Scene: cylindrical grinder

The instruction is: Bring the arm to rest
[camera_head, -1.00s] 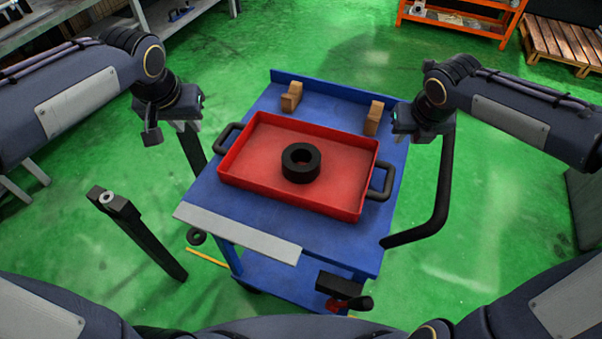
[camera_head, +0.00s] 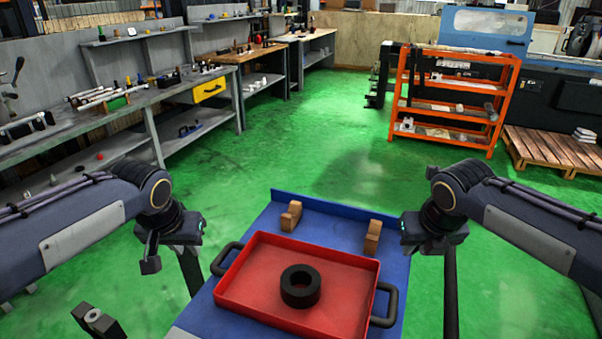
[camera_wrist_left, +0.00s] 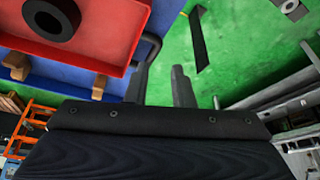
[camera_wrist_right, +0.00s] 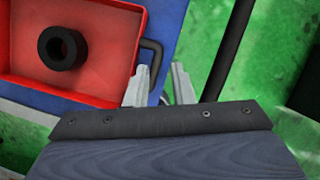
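My left gripper (camera_head: 160,250) is left of the trolley in the head view. In the left wrist view (camera_wrist_left: 160,78) its two fingers stand apart with nothing between them. My right gripper (camera_head: 428,238) is right of the trolley. In the right wrist view (camera_wrist_right: 158,78) its fingers are also apart and empty. Both grippers are clear of the red tray (camera_head: 250,301), which rests on the blue trolley (camera_head: 335,212). A black ring (camera_head: 300,287) lies in the tray. The tray's near edge is close to the bottom of the head view.
Two wooden blocks (camera_head: 291,215) (camera_head: 373,238) stand behind the tray. Workbenches (camera_head: 150,98) line the left wall. An orange shelf (camera_head: 450,105) and a wooden pallet (camera_head: 550,150) stand at the back right. The green floor (camera_head: 320,120) behind the trolley is clear.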

